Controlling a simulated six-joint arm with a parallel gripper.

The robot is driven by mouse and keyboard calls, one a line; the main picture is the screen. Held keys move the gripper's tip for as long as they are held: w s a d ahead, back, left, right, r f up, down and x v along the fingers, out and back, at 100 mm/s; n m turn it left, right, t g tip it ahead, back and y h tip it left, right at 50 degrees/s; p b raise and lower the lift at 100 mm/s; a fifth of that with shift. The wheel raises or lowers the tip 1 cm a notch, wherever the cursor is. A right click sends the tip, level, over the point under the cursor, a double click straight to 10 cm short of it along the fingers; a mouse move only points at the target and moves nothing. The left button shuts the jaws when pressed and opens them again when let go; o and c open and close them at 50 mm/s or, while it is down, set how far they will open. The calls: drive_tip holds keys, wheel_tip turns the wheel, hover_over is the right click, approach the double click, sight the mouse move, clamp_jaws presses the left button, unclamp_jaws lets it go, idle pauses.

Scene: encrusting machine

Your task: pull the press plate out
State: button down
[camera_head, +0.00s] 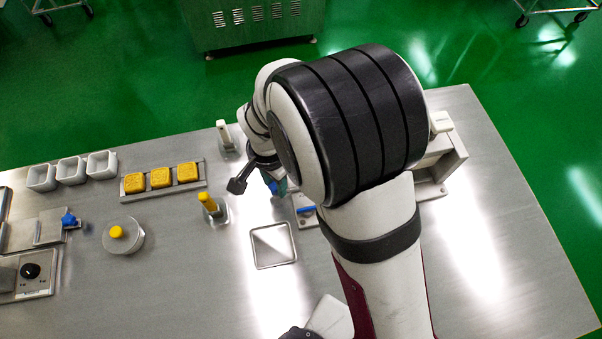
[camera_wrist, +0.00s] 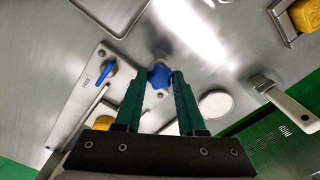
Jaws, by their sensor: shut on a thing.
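In the wrist view the green fingers of my gripper (camera_wrist: 162,88) are shut on a blue knob (camera_wrist: 159,74), one finger on each side. The knob sits on a short grey stem above the steel surface. In the head view my arm covers most of this spot; only a bit of my gripper (camera_head: 277,186) and of the blue knob (camera_head: 272,186) shows beside the arm. I cannot make out the press plate itself; it may be hidden by my arm and fingers.
A panel with a blue lever (camera_wrist: 102,72) lies close to the left of my fingers in the wrist view. A white disc (camera_wrist: 215,103) and a white-handled lever (camera_wrist: 287,103) are to the right. A square tray (camera_head: 273,245) and a yellow-handled post (camera_head: 208,203) stand nearby.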

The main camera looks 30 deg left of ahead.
drive_tip(key=shift+s+a, duration=1.15)
drive_tip(key=c, duration=0.5)
unclamp_jaws()
wheel_tip(320, 180, up, 16)
